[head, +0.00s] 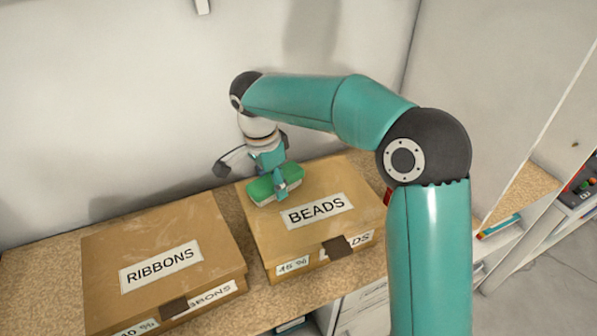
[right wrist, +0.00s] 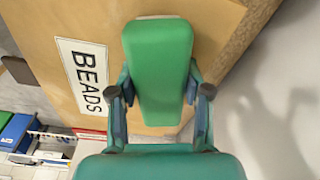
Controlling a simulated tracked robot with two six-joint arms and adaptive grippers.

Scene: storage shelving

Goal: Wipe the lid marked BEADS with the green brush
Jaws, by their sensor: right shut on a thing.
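The cardboard box with the lid marked BEADS (head: 337,231) stands on the shelf top, lid closed, its white label facing up. My right gripper (head: 281,183) is over the back left part of that lid and shut on the green brush (head: 262,190). The brush appears to lie on or just above the lid; contact is hard to tell. In the right wrist view the green brush (right wrist: 158,70) sits between the two fingers, beside the BEADS label (right wrist: 84,76). My left gripper is not in view.
A second box marked RIBBONS (head: 213,228) stands to the left, a narrow gap away. A wall is close behind both boxes. Shelves with coloured items (head: 500,226) are at the right. The shelf top (head: 30,262) is bare at the far left.

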